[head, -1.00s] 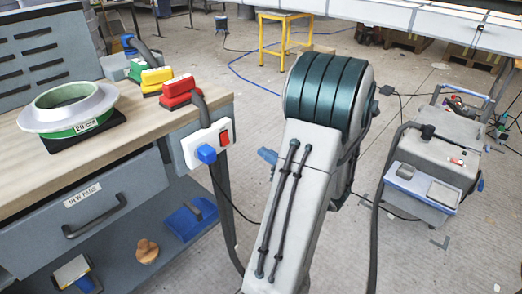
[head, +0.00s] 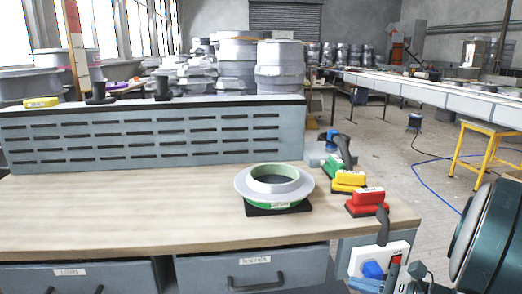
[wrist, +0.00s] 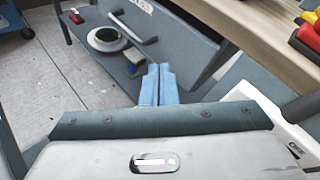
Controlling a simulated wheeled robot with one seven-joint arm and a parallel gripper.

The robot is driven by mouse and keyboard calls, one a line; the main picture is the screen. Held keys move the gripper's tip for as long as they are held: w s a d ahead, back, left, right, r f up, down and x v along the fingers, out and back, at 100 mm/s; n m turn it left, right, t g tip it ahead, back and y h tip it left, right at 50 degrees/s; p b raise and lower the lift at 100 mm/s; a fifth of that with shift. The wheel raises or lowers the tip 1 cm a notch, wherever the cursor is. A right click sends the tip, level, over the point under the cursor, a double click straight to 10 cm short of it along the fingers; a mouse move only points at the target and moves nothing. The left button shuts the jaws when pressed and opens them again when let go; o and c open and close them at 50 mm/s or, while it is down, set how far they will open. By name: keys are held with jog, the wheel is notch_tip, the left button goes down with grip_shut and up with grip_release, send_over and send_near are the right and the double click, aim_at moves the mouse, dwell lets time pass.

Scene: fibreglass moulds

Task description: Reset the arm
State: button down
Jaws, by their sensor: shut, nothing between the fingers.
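My gripper (wrist: 158,84) shows in the wrist view as two pale blue fingers lying together, with nothing between them. It points past the side of the workbench, with the grey lower shelf (wrist: 185,62) beyond it. In the head view my arm (head: 492,240) fills the lower right corner, beside the right end of the bench.
The wooden bench top (head: 120,215) carries a ring mould (head: 273,186), a yellow block (head: 348,180) and a red block (head: 367,201). A yellow stool (head: 487,155) stands on open floor.

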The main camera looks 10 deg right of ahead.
jog(key=s+a+r+n+g+h+p, duration=0.1)
jog(key=s+a+r+n+g+p, duration=0.25)
jog(key=a+n, duration=0.25)
jog(key=s+a+r+n+g+h+p, duration=0.1)
jog(key=s+a+r+n+g+p, duration=0.2)
jog(key=a+n+g, duration=0.25)
notch_tip(320, 180, up, 10)
jog(key=s+a+n+t+h+p, duration=0.1)
jog(key=s+n+h+p, duration=0.1)
jog(key=n+h+p, duration=0.5)
jog(key=n, duration=0.5)
jog(key=shift+s+a+h, duration=0.25)
jog(key=shift+a+h, duration=0.05)
jog(key=shift+a, duration=0.05)
jog(key=shift+r, duration=0.1)
